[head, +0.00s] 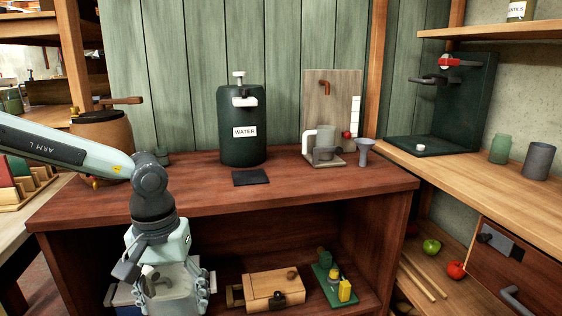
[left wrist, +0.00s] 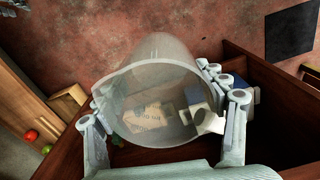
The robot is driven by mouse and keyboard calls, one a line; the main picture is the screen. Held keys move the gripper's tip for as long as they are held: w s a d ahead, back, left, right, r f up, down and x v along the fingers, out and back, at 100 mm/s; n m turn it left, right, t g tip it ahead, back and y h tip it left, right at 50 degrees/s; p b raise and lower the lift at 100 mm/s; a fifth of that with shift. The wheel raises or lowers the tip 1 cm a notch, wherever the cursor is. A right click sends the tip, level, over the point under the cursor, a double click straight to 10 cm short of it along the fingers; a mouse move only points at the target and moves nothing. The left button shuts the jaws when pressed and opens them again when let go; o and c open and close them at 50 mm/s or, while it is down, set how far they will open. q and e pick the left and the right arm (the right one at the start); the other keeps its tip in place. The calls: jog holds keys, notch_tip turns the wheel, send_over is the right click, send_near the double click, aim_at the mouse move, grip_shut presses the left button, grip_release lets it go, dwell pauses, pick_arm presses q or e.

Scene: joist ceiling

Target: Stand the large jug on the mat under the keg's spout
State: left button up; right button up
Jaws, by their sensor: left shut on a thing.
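The large jug (left wrist: 158,58) is pale and translucent, and my left gripper (left wrist: 152,88) is shut on it, with a finger on each side. In the head view the jug (head: 176,278) is partly hidden by the left gripper (head: 180,284), in front of the bench and below its top. The dark green keg (head: 242,142) labelled WATER stands on the bench with a pale spout (head: 244,101) at its front.
A wooden box (head: 268,289) sits on the lower shelf. A barrel (head: 104,135) stands left.

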pick_arm(q)
notch_tip(320, 180, down, 4)
jog(key=shift+r+m, duration=0.25)
jog(key=shift+m, duration=0.15)
jog(key=a+r+n, duration=0.2)
jog(key=a+r, duration=0.1)
jog(key=a, duration=0.6)
jog(key=a+r+n, duration=0.2)
jog(key=a+r, duration=0.2)
jog(key=a, duration=0.6)
jog(key=s+a+f+n, duration=0.4)
jog(key=s+a, duration=0.3)
jog(key=a, duration=0.2)
jog(key=shift+s+f, duration=0.15)
jog(key=shift+f, duration=0.45)
jog(key=shift+d+f, duration=0.1)
jog(key=shift+d, duration=0.05)
